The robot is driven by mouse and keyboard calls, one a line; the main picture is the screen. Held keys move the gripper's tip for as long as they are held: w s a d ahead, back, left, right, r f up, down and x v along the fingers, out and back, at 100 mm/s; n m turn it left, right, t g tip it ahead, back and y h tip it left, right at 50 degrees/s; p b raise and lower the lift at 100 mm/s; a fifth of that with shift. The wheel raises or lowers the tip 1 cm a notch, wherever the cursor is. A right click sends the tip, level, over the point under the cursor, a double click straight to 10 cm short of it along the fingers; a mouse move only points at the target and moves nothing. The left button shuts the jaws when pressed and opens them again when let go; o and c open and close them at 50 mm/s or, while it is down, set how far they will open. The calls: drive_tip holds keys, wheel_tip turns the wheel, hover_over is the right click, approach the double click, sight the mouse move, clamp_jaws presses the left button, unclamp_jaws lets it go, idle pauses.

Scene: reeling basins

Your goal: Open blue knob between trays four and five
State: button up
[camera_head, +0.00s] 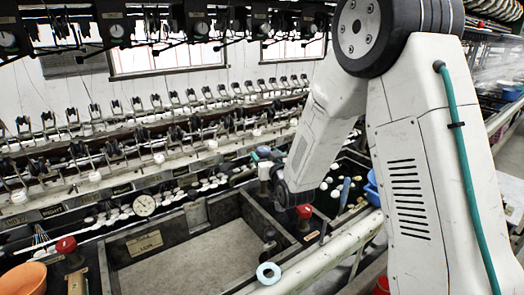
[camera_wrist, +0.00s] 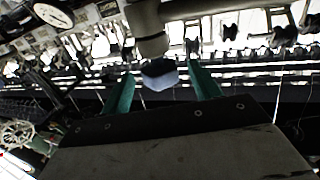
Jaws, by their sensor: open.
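In the wrist view, a blue-grey faceted knob (camera_wrist: 160,75) sits at the end of a grey-brown fitting. My gripper (camera_wrist: 161,68) is open, with one teal finger on each side of the knob. A gap shows between the knob and each finger, so the jaws are around it without visibly gripping it. In the head view my arm comes down over the basins, and its lower end hides the gripper's fingers. I cannot make out the blue knob there. No tray numbers can be read clearly.
A rectangular basin (camera_head: 112,241) fills the lower middle. Red knobs stand at its left (camera_head: 66,245) and right (camera_head: 304,212). A pale blue ring (camera_head: 268,272) lies on the front ledge. An orange bowl (camera_head: 22,280) is at lower left. Rows of reeling fittings (camera_head: 110,150) run behind.

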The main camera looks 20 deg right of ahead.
sight(262, 150)
drive_tip(key=shift+w+a, duration=0.1)
drive_tip(key=shift+w, duration=2.05)
drive_tip(key=c, duration=1)
drive_tip(key=shift+o, duration=0.2)
